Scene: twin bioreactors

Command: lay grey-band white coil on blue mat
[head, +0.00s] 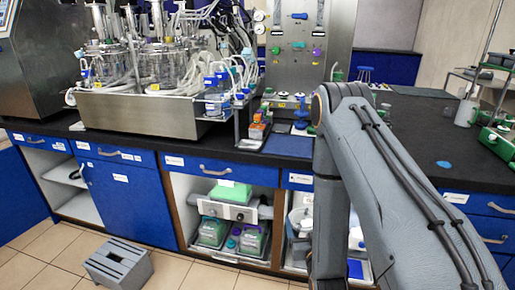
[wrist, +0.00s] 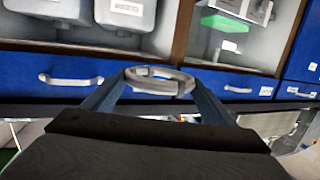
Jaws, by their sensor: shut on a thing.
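The white coil (wrist: 137,84) shows in the wrist view as a pale ring between the two fingers of my gripper (wrist: 158,84). The fingers are shut on it from both sides, and a greyer part shows on its near right side. The coil is held clear, in front of the blue drawer fronts. The blue mat (head: 288,146) lies flat on the dark bench near its front edge in the head view, left of my arm, and its visible surface looks bare. My gripper and the coil are hidden in the head view. I cannot make out the mat in the wrist view.
Small bottles and an orange-topped rack (head: 257,130) stand left of the mat. The bioreactor tray (head: 150,112) with glass vessels and tubing is further left. A steel panel (head: 300,60) rises behind. The dark bench top (head: 415,130) is mostly clear right of my arm.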

